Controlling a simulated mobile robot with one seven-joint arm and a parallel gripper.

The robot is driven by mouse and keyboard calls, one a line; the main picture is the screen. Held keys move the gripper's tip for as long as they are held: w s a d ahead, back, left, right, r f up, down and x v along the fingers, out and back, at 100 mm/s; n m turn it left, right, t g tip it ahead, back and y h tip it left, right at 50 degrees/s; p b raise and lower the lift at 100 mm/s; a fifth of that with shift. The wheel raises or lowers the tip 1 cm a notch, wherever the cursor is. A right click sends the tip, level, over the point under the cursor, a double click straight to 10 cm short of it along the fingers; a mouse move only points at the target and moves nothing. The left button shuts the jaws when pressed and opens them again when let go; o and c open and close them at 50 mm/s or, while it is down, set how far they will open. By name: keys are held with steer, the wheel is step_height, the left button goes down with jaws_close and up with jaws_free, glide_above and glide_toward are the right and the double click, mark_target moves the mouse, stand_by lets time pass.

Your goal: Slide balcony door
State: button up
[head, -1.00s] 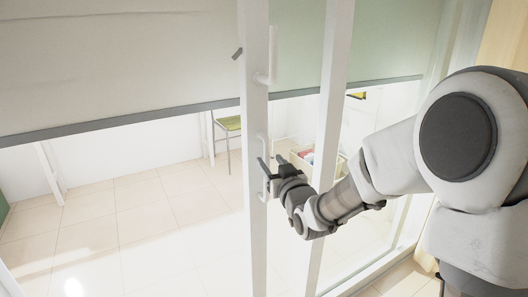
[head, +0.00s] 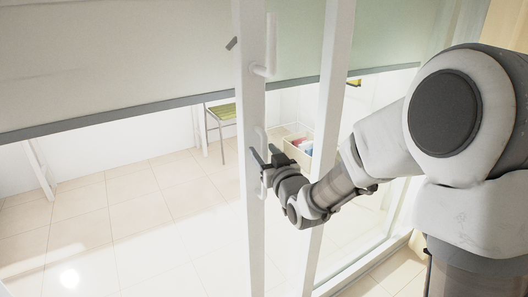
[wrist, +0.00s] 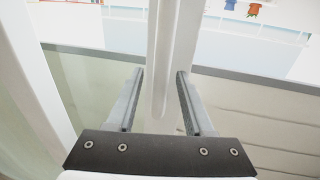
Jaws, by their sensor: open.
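The balcony door is a white-framed glass sliding door; its upright stile (head: 250,200) stands left of centre in the head view. A white bar handle (head: 262,140) sits low on the stile, and a similar one (head: 270,48) sits higher up. My gripper (head: 266,158) is at the lower handle with its fingers open. In the wrist view my gripper (wrist: 160,74) has one finger on each side of a white upright bar (wrist: 165,55), which looks like the handle. A gap shows around the bar. Whether either finger touches it cannot be told.
A second white upright (head: 325,130) stands just right of the stile, behind my arm. A grey-edged blind (head: 110,65) covers the upper glass. Beyond the glass are a chair (head: 222,112), a crate (head: 298,150) with coloured items, and clear tiled floor (head: 130,220).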

jaws_close()
stand_by(1.3)
